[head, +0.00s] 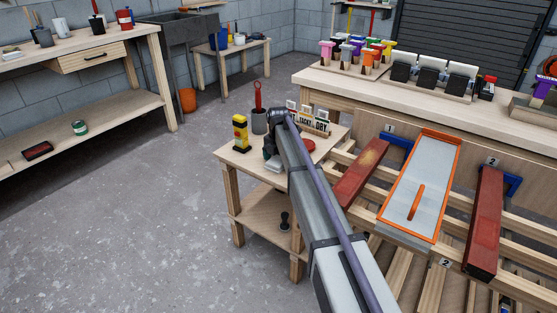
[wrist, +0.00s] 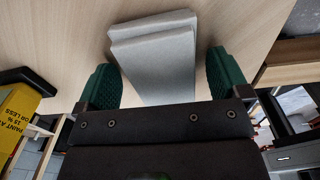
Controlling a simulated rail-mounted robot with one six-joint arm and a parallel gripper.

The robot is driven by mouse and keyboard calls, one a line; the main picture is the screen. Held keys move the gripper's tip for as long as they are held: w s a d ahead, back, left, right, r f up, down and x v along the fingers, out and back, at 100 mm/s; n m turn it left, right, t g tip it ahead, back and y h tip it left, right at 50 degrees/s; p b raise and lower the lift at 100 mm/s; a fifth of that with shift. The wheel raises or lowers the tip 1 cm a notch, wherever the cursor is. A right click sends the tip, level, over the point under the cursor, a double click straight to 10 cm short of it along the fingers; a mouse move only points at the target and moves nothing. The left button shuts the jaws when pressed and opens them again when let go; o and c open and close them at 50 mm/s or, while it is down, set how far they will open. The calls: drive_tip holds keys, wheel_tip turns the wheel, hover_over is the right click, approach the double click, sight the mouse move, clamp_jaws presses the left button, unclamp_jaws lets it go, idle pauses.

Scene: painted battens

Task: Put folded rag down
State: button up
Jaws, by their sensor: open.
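The folded rag (wrist: 153,45) is a pale grey layered pad on the light wood top in the wrist view. My gripper (wrist: 164,80) is open, with one green-padded finger on each side of the rag. A narrow gap shows between each finger and the rag, and the rag's near end is hidden behind the gripper body. In the head view my gripper (head: 273,156) is low over the small wooden side table (head: 236,160). A small pale patch there may be the rag, mostly hidden by my arm.
A yellow block-like device (head: 240,133), a dark cup (head: 260,121) with a red-handled tool and a label holder (head: 312,120) stand close around my gripper. Right of my arm are red battens (head: 485,225) and an orange-rimmed tray (head: 437,150) on rails. Open floor lies left.

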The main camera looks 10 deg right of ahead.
sight(278, 159)
wheel_tip(278, 159, up, 12)
drive_tip(key=p, duration=1.2)
drive_tip(key=shift+r, duration=0.15)
drive_tip(key=s+m, duration=2.6)
drive_tip(key=s, duration=1.2)
drive_tip(key=shift+s+m, duration=0.15)
drive_tip(key=shift+m, duration=0.25)
wheel_tip(278, 159, up, 16)
drive_tip(key=p, duration=1.5)
drive_tip(key=shift+p, duration=0.35)
drive_tip(key=shift+o, duration=0.5)
